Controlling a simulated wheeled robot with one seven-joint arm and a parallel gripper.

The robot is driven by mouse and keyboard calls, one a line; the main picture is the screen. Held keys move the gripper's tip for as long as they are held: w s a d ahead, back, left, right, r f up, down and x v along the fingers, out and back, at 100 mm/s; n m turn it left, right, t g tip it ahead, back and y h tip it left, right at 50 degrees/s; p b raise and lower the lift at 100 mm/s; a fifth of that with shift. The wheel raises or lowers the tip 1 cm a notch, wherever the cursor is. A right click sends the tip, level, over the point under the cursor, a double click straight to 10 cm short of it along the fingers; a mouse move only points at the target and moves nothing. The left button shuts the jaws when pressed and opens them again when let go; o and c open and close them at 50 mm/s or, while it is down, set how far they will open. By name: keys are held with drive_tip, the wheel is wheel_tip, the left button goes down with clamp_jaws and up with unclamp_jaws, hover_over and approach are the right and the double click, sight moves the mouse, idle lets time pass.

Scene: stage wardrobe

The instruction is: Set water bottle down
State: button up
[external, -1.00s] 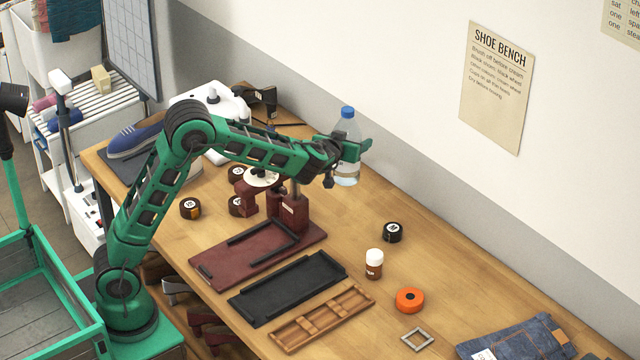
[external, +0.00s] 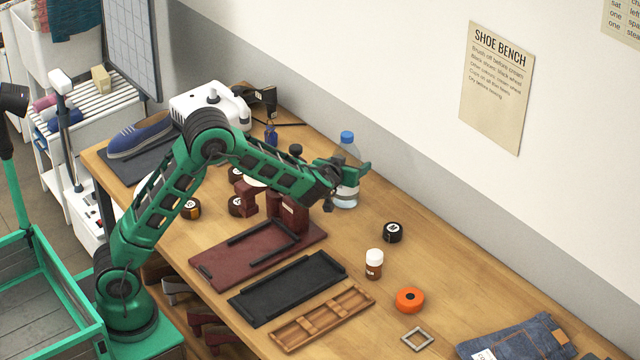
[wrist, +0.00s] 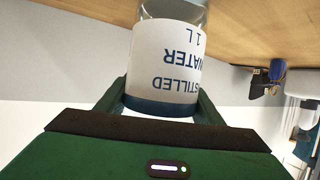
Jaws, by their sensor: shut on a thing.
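The water bottle (external: 346,196) is clear with a blue cap and stands upright at the back of the workbench, near the wall. My gripper (external: 350,171) is shut around its upper middle. In the wrist view the bottle (wrist: 168,55) appears upside down, its white label reading distilled water 1 L, with my gripper's fingers (wrist: 160,100) on either side. Its base is at or very close to the wooden bench top (external: 440,265); I cannot tell whether it touches.
A dark red stand (external: 288,214) is left of the bottle. Trays (external: 287,288) lie in front. Bare bench surrounds the bottle's right side.

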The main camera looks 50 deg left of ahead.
sight(344, 147)
drive_tip(key=shift+r, duration=0.1)
drive_tip(key=o, duration=2)
drive_tip(key=r, duration=0.2)
drive_tip(key=s+r, duration=0.1)
drive_tip(key=r, duration=0.2)
drive_tip(key=s+d+r, duration=0.1)
drive_tip(key=r, duration=0.2)
drive_tip(key=shift+s+d, duration=0.1)
drive_tip(key=shift+s, duration=0.15)
